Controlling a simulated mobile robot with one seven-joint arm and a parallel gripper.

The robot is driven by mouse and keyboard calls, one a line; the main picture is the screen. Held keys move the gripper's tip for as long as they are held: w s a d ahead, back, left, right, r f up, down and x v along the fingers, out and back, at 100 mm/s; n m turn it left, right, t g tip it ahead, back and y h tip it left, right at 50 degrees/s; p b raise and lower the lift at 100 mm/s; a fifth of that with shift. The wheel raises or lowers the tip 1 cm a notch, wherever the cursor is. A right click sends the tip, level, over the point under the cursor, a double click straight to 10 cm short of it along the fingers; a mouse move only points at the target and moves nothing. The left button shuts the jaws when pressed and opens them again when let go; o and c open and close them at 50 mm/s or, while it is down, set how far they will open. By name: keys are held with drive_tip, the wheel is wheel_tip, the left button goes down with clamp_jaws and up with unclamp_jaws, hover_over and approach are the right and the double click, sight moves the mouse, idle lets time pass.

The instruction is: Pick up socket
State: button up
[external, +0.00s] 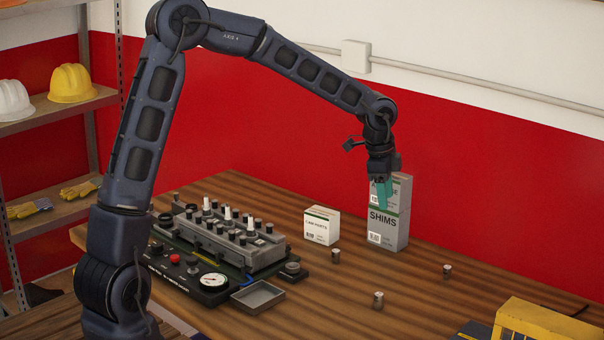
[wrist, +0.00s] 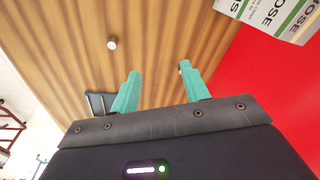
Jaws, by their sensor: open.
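Several small metal sockets stand apart on the wooden table in the external view: one near the white carton (external: 336,257), one nearer the front (external: 377,300) and one to the right (external: 447,271). In the wrist view one socket (wrist: 112,43) lies up and left of my fingers. A small bit of something shows at the right fingertip, too hidden to name surely. My gripper (external: 383,196) points down with teal fingers, in front of the SHIMS box in the picture and above the table. The fingers (wrist: 159,72) are apart with nothing between them.
The tall grey SHIMS box (external: 388,235) and a white carton (external: 321,226) stand at the back. The engine trainer (external: 235,240) with a gauge and an open grey tray (external: 257,297) is at left. A yellow container (external: 540,325) is at front right. Bare table surrounds the sockets.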

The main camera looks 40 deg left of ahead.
sight(447, 267)
drive_tip(key=w+d+f+m+h, duration=0.1)
drive_tip(key=w+d+f, duration=0.2)
drive_tip(key=f, duration=0.3)
drive_tip(key=w+d+f+m+h, duration=0.1)
drive_tip(key=w+d+f, duration=0.3)
drive_tip(key=w+f, duration=0.1)
drive_tip(key=w+d+f+m+g+h, duration=0.1)
drive_tip(key=w+d+f, duration=0.2)
drive_tip(key=f, duration=0.3)
drive_tip(key=shift+w+d+f+m+h, duration=0.1)
drive_tip(key=shift+w+f+m+h, duration=0.05)
drive_tip(key=shift+w, duration=0.3)
drive_tip(key=shift+w+d+f+m+h, duration=0.1)
drive_tip(key=shift+w+f+m+h, duration=0.05)
drive_tip(key=shift+w, duration=0.3)
drive_tip(key=shift+x, duration=2.5)
drive_tip(key=shift+s+d+r, duration=0.1)
drive_tip(key=shift+s+d, duration=0.05)
clamp_jaws()
drive_tip(key=shift+r, duration=0.1)
wheel_tip(447, 267, up, 20)
